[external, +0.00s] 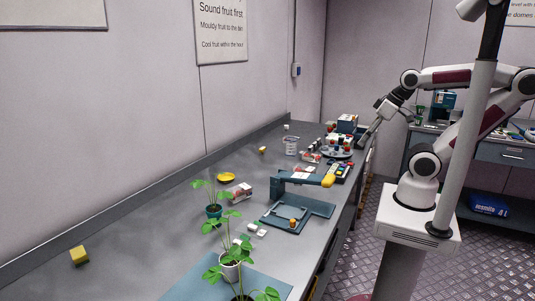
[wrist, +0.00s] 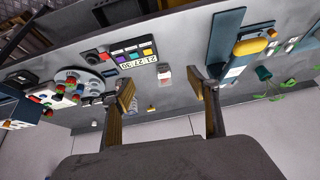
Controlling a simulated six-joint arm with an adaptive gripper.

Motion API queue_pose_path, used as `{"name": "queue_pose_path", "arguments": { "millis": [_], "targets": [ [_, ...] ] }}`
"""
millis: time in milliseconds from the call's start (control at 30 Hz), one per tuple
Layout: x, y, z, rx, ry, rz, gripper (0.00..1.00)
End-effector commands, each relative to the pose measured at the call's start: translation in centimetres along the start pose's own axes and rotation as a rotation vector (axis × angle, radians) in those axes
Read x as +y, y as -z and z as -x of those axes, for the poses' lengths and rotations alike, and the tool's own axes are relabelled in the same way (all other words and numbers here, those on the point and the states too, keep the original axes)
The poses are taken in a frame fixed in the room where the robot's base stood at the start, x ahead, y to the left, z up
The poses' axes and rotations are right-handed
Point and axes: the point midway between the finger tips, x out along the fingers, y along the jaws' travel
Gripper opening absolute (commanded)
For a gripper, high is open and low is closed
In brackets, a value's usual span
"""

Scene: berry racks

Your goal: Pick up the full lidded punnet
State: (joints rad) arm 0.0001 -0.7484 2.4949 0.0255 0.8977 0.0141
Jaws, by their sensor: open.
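My gripper (external: 365,137) is open and empty, pointing down at the bench's far right edge. In the wrist view, its two fingers stand wide apart (wrist: 161,88). A small white-and-red box (wrist: 165,75) shows between them, beyond the tips and untouched. A clear punnet-like box with red inside (external: 243,191) lies on the bench next to the yellow dish. Another small box with red fruit (external: 310,157) lies farther back. I cannot tell which of these is the full lidded punnet, as lids are too small to make out.
A round tray with coloured fruit (external: 338,153) is near my gripper; it also shows in the wrist view (wrist: 88,82). A blue-grey stand with a yellow part (external: 300,181), a beaker (external: 291,146) and potted plants (external: 213,212) occupy the grey bench. Its left front is mostly clear.

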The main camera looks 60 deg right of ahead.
Motion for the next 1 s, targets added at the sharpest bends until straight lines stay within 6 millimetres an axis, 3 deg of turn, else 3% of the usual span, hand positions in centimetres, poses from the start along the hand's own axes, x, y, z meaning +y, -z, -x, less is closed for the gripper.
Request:
{"name": "queue_pose_path", "arguments": {
  "millis": [233,467,700,1000],
  "targets": [
    [-2.8,2.0,0.6,0.017,0.110,-0.160,0.60],
    [-6.5,5.7,1.4,0.014,0.267,-0.390,0.60],
    [-9.4,10.8,2.0,-0.008,0.424,-0.641,0.60],
    [-10.8,18.4,1.8,-0.049,0.603,-0.970,0.60]
  ]
}}
